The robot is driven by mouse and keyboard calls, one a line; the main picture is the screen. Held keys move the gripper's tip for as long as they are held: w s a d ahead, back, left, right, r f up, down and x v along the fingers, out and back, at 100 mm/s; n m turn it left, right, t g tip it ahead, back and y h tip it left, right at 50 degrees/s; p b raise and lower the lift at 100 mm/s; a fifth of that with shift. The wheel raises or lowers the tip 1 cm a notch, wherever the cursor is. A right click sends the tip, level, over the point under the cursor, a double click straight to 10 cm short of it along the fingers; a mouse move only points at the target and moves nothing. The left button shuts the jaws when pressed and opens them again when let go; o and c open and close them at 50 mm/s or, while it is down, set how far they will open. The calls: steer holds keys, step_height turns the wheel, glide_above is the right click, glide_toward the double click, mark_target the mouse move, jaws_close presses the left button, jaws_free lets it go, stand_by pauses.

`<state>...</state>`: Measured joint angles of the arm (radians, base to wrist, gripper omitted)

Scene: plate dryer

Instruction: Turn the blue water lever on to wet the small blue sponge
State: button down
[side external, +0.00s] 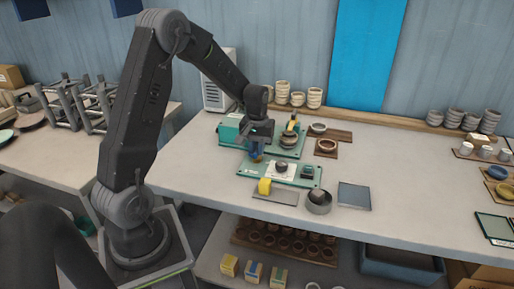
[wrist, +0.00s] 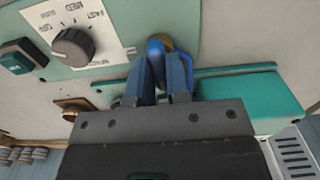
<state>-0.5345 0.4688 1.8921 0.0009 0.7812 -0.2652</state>
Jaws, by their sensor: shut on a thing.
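My gripper (side external: 257,147) reaches down at the left end of the green control panel (side external: 300,175). In the wrist view its two blue-grey fingers (wrist: 166,75) are closed around a rounded blue piece, which I take for the water lever (wrist: 155,47). A brass-coloured part shows just behind it. The fingers hide most of the lever, and its angle cannot be told. I cannot make out a small blue sponge in either view.
The panel has a speed dial (wrist: 73,46) and a dark green switch (wrist: 20,57). A teal housing (wrist: 250,101) lies beside the fingers. A grey bowl (side external: 318,202) and a flat grey slab (side external: 354,195) are in front. The table's right middle is clear.

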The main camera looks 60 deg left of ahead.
steer(key=c, duration=1.1)
jaws_free()
steer(key=shift+r, duration=0.1)
step_height(320, 180, up, 14)
steer(key=shift+d, duration=0.1)
steer(key=s+d+r+m+t, duration=0.2)
steer(key=s+d+m, duration=0.2)
steer(key=s+d, duration=0.5)
steer(key=s+d+r+m+t, duration=0.1)
steer(key=s+d+m+t, duration=0.2)
steer(key=s+d, duration=0.6)
steer(key=d+m, duration=0.2)
steer(key=d, duration=0.1)
steer(key=shift+d+r+t, duration=0.3)
steer(key=shift+d+r, duration=0.05)
